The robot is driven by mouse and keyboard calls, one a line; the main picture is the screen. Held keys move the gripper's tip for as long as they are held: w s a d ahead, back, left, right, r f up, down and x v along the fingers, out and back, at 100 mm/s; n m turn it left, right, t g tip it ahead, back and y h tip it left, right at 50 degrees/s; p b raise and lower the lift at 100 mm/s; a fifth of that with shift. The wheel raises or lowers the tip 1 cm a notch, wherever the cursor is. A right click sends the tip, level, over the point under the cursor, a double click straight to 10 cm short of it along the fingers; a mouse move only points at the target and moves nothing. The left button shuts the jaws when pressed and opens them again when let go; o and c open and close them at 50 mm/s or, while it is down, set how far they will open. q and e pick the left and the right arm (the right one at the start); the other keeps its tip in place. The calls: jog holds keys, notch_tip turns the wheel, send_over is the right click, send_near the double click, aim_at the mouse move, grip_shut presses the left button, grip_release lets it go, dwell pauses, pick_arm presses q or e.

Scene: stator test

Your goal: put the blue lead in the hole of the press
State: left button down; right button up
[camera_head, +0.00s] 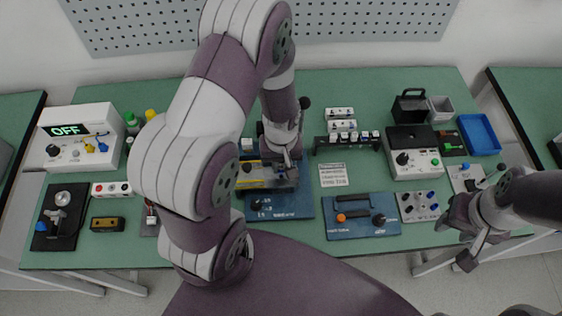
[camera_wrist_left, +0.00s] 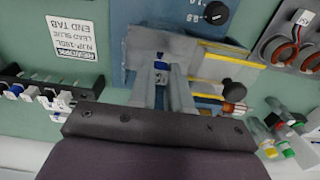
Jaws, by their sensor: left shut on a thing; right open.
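My left gripper (camera_head: 286,172) is over the press, a dark blue base (camera_head: 290,208) with a grey, yellow-striped block. In the left wrist view its fingers (camera_wrist_left: 161,80) are shut on a small blue piece, seemingly the blue lead (camera_wrist_left: 160,65), by the press's grey block (camera_wrist_left: 215,64). The fingers hide most of the lead. I cannot make out the hole or tell whether the lead is in it. In the head view my arm hides the lead. My right gripper (camera_head: 468,240) is open and empty near the table's right front edge.
A rack (camera_head: 346,143) of small white pieces stands right of the press. A printed card (camera_head: 333,175) lies before it. A second blue fixture (camera_head: 362,226) with dark handles is at the front. A grey tester (camera_head: 413,158) and blue tray (camera_head: 479,134) stand right.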

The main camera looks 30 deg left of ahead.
pick_arm(q)
jog(key=shift+f, duration=0.55)
jog(key=shift+f+b, duration=0.1)
jog(key=shift+b, duration=0.2)
jog(key=shift+f+b, duration=0.6)
jog(key=shift+f, duration=0.3)
jog(key=c, duration=1)
grip_release()
jog(key=shift+r, duration=0.15)
notch_tip(320, 180, up, 12)
jog(key=shift+r, duration=0.25)
